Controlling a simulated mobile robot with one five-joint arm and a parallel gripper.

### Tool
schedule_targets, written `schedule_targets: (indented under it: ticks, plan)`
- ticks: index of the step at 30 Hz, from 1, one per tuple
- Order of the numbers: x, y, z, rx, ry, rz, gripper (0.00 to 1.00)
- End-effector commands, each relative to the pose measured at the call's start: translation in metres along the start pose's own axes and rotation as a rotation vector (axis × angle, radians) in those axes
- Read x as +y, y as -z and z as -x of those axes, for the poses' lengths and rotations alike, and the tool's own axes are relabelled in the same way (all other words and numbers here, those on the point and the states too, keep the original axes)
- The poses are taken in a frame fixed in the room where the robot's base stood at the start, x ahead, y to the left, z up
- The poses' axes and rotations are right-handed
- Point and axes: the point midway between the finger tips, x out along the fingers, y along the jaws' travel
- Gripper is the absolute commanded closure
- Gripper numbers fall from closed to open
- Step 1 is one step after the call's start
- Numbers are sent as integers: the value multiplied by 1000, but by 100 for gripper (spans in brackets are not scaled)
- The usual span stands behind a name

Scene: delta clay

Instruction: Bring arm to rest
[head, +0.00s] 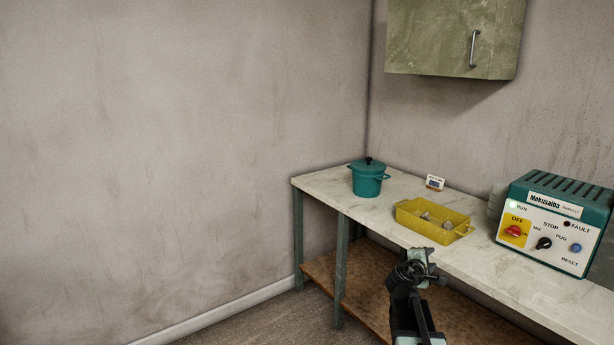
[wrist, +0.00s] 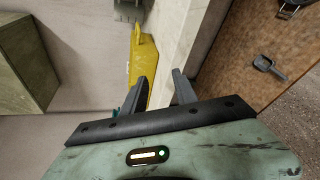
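My arm reaches up from the bottom of the head view, in front of the workbench's front edge. My gripper (head: 424,258) is at its end, apart from the bench things. In the wrist view my gripper (wrist: 162,88) shows two dark fingers spread apart. Only the background shows between them, so it is open and empty. The wrist view looks sideways across the bench edge.
The workbench (head: 318,182) holds a teal lidded pot (head: 367,182), a yellow tray (head: 450,238) with small items, a small card (head: 435,183) and a teal control box (head: 553,262). A cabinet (head: 430,40) hangs above. A scoop (wrist: 268,67) lies on the brown lower shelf (wrist: 238,72).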

Motion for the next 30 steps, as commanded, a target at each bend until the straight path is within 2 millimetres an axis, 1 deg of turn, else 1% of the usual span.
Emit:
schedule_targets:
  ticks: [1,2,3,5,6,7,8,9,11,12,14,15,17,18,19,20,21,26,29,30]
  plan:
    - [-23,28,31,36,95,-128,65]
    - [-39,43,46,50,163,-208,65]
    - [-60,61,67,64,260,-308,65]
    - [-92,83,98,71,408,-441,65]
    - [-111,96,119,70,505,-516,65]
    - [-124,104,133,65,574,-567,65]
    - [-137,110,147,57,642,-612,65]
    - [-152,118,166,43,730,-669,65]
    - [-173,126,193,13,859,-743,65]
    - [-186,129,211,-14,945,-790,65]
    - [-202,132,237,-61,1070,-853,65]
    - [-212,134,255,-97,1152,-887,65]
    - [-223,136,281,-163,1271,-933,65]
    - [-229,135,299,-232,1350,-962,65]
    - [-232,131,303,-301,1364,-996,65]
    - [-211,123,306,-291,1356,-995,65]
    - [-197,118,309,-287,1354,-993,65]
    - [-154,101,321,-285,1351,-992,65]
    - [-122,88,330,-284,1350,-992,65]
    - [-108,83,334,-284,1350,-992,65]
